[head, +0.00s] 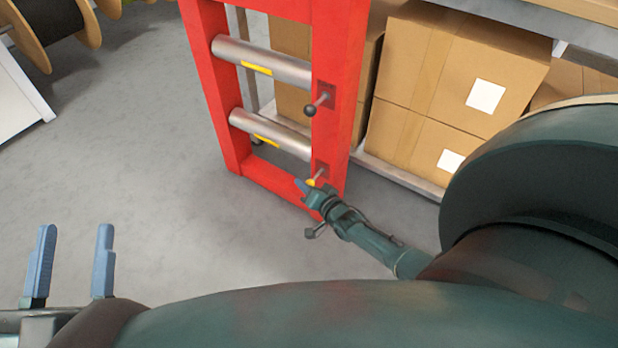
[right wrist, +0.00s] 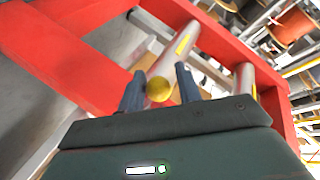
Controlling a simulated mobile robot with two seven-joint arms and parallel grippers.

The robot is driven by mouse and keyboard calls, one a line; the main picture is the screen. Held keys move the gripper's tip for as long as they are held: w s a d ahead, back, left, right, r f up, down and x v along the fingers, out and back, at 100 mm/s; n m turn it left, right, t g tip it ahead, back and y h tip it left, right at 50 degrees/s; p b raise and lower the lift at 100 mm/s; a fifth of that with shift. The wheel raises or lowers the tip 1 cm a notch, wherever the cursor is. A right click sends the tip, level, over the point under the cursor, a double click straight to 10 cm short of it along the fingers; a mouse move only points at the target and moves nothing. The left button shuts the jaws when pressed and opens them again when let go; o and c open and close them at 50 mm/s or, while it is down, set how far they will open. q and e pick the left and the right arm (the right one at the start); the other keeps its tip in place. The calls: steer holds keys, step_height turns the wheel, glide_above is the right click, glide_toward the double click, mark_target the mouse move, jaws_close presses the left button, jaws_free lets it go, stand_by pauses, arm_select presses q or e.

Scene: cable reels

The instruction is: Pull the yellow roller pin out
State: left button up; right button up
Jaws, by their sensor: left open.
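The yellow roller pin's round knob (right wrist: 159,89) sits between the two blue fingers of my right gripper (right wrist: 160,80) in the right wrist view. The fingers stand apart on both sides of it, with a narrow gap showing. In the head view the yellow knob (head: 311,183) is at the lower right post of the red frame, at the tip of my right gripper (head: 307,187). The gripper partly hides it. The pin's shaft runs into the post. My left gripper (head: 74,262) is open and empty at the lower left, far from the frame.
The red frame (head: 337,90) holds two silver rollers (head: 262,62) with yellow labels. A black-knobbed pin (head: 311,110) sits above the yellow one. Cardboard boxes (head: 410,95) stand on a shelf behind, at right. Cable reels (head: 52,22) are at upper left. The grey floor is clear at left.

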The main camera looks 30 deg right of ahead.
steer(key=shift+d, duration=0.1)
steer(key=shift+s+r, duration=0.2)
steer(key=shift+s, duration=0.05)
arm_select(q)
steer(key=f+y+p, duration=0.1)
steer(key=p, duration=0.2)
steer(key=g+y+p, duration=0.1)
steer(key=p, duration=0.2)
steer(key=shift+s+a+f, duration=0.3)
steer(key=shift+s+f, duration=0.05)
steer(key=shift+s, duration=0.05)
arm_select(e)
steer(key=v, duration=1.2)
steer(key=shift+s, duration=0.3)
